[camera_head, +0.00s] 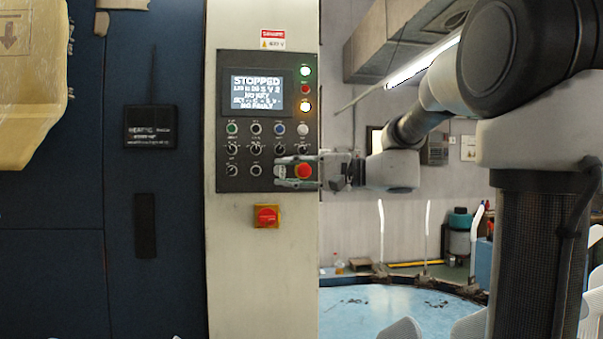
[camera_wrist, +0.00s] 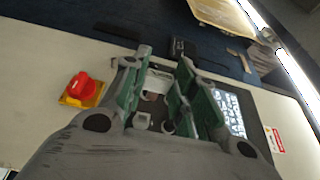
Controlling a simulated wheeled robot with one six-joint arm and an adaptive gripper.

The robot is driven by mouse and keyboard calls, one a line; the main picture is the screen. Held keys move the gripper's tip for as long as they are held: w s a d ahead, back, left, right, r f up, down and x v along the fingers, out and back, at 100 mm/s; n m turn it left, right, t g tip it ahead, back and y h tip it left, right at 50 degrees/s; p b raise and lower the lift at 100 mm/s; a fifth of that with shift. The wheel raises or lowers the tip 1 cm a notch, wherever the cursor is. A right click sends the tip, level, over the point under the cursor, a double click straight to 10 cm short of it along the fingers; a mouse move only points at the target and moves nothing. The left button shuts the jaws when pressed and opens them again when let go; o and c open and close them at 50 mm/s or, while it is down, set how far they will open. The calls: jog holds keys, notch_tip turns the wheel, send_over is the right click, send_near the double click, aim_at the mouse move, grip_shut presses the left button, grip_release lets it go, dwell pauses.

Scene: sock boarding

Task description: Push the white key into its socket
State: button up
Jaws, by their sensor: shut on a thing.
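My gripper (camera_head: 286,170) is in front of the lower right of the dark control panel (camera_head: 224,108), reaching in from the right. In the wrist view its green-padded fingers (camera_wrist: 160,66) stand apart around a small pale piece, which looks like the white key (camera_wrist: 156,82). The fingers cover much of this piece, and its tip is not clear. The key cannot be made out in the head view. I cannot pick out the key socket; the fingers hide part of the panel.
A red round button (camera_head: 304,171) shows right beside my fingers. Several knobs and buttons (camera_head: 256,128) sit just above. A red rotary switch on a yellow plate (camera_head: 266,216) is below the panel; it also shows in the wrist view (camera_wrist: 82,88). A blue round table (camera_head: 390,310) stands lower right.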

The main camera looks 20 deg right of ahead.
jog(key=shift+d, duration=0.25)
jog(key=shift+w+d, duration=0.15)
jog(key=shift+w, duration=0.8)
jog(key=shift+w+d, duration=0.2)
jog(key=shift+w, duration=0.75)
jog(key=shift+w+d, duration=0.15)
jog(key=shift+w, duration=0.8)
jog(key=shift+w+d, duration=0.15)
jog(key=shift+w, duration=0.65)
jog(key=shift+w+d, duration=0.15)
jog(key=shift+w, duration=0.65)
jog(key=o, duration=0.8)
jog(key=shift+o, duration=0.2)
jog(key=v, duration=1.2)
